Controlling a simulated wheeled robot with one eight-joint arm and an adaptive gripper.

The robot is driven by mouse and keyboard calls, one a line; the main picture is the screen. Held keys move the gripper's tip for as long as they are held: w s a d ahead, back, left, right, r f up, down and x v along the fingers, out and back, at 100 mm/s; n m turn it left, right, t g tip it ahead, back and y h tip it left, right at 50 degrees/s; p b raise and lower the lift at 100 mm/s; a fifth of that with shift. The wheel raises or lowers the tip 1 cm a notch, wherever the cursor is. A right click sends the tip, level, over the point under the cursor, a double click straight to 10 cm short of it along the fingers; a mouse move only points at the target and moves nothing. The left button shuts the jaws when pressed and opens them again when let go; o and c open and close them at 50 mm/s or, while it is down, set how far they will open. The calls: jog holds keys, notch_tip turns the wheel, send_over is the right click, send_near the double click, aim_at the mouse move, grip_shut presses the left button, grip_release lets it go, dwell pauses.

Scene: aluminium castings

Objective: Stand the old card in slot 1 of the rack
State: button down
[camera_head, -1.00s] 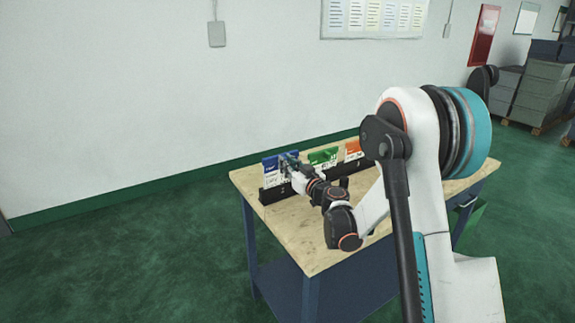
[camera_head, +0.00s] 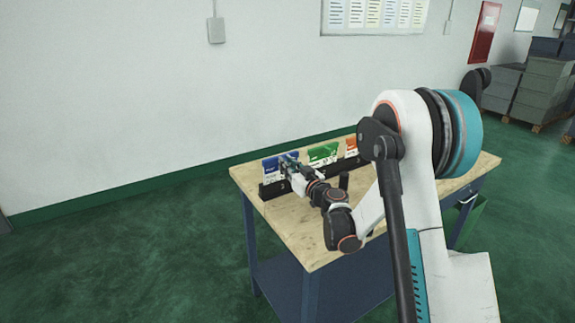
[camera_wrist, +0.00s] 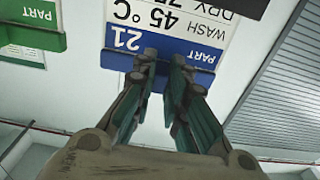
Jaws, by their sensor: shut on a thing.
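The card in my grip (camera_wrist: 165,45) has a blue header reading PART 21 and a white lower part with wash and dry text. It appears upside down in the wrist view and at the left end of the rack in the head view (camera_head: 270,167). My gripper (camera_wrist: 163,62) is shut on its blue header edge; it also shows in the head view (camera_head: 289,163). The black rack (camera_head: 272,190) stands along the table's far edge. The card is upright at the rack, but its lower edge is out of sight, so I cannot tell how deep it sits.
A green-headed card (camera_head: 323,154) and an orange-headed card (camera_head: 351,147) stand farther right in the rack. The green one also shows in the wrist view (camera_wrist: 30,35). The wooden tabletop (camera_head: 300,237) is bare at the front left. A wall is behind.

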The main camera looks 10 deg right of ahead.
jog(key=shift+f, duration=0.4)
jog(key=c, duration=1.5)
grip_release()
jog(key=shift+c, duration=0.2)
jog(key=shift+s, duration=0.1)
jog(key=v, duration=1.1)
jog(key=shift+s+d, duration=0.15)
jog(key=shift+s, duration=0.2)
jog(key=shift+r, duration=0.1)
